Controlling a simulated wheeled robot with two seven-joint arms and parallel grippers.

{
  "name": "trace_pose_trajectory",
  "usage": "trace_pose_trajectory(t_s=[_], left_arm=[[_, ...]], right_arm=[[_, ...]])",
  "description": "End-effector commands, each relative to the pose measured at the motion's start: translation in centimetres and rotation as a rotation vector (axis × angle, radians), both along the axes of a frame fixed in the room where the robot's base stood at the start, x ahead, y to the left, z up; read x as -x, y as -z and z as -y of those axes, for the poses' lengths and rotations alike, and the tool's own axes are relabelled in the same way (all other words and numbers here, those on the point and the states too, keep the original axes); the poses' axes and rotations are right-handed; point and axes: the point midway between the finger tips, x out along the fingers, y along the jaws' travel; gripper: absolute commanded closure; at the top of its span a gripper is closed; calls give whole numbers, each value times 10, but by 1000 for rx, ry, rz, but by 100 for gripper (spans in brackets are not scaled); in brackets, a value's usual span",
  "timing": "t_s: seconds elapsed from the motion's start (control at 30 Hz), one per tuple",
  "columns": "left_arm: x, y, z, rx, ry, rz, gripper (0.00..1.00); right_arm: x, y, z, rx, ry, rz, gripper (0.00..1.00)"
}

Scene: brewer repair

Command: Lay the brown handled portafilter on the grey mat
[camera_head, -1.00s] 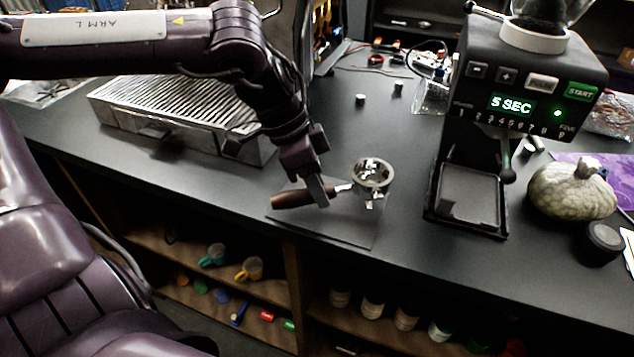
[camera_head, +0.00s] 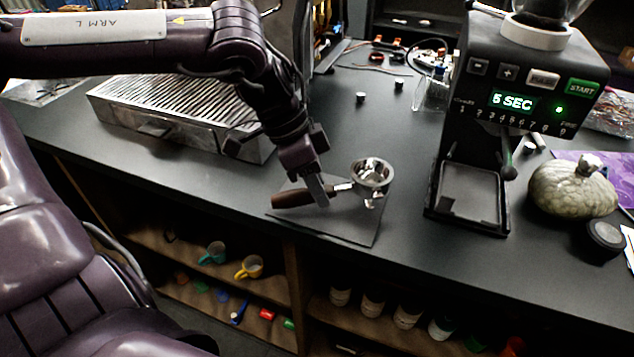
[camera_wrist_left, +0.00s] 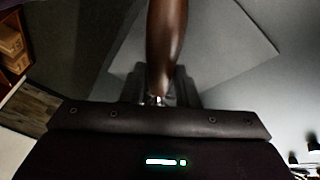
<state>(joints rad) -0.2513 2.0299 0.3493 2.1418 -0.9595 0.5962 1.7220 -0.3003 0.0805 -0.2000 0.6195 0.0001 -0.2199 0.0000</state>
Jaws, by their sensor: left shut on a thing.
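The portafilter has a brown handle (camera_head: 292,199) and a round metal basket (camera_head: 372,173). My left gripper (camera_head: 322,194) is shut on it near where the handle meets the metal neck. The portafilter is at or just above the grey mat (camera_head: 345,230); I cannot tell if it touches. The handle lies toward the left and the basket toward the right, over the mat's right part. In the left wrist view the brown handle (camera_wrist_left: 168,45) runs up from between the fingers, with the mat (camera_wrist_left: 235,45) behind it. My right gripper is not in view.
A grinder (camera_head: 520,90) reading 5 SEC stands right of the mat, with a grey-green pumpkin (camera_head: 570,190) beside it. A ribbed metal drip tray (camera_head: 180,110) is at the left.

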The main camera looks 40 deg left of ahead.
Motion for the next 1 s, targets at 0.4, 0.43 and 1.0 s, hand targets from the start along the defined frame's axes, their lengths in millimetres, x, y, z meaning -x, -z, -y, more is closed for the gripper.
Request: trace_pose_trajectory(t_s=[0.4, 0.43, 1.0], left_arm=[[0, 5, 0, 1, 1, 2, 100], [0, 5, 0, 1, 1, 2, 100], [0, 10, 0, 1, 1, 1, 54]], right_arm=[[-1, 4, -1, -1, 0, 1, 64], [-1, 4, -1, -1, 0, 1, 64], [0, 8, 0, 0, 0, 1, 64]])
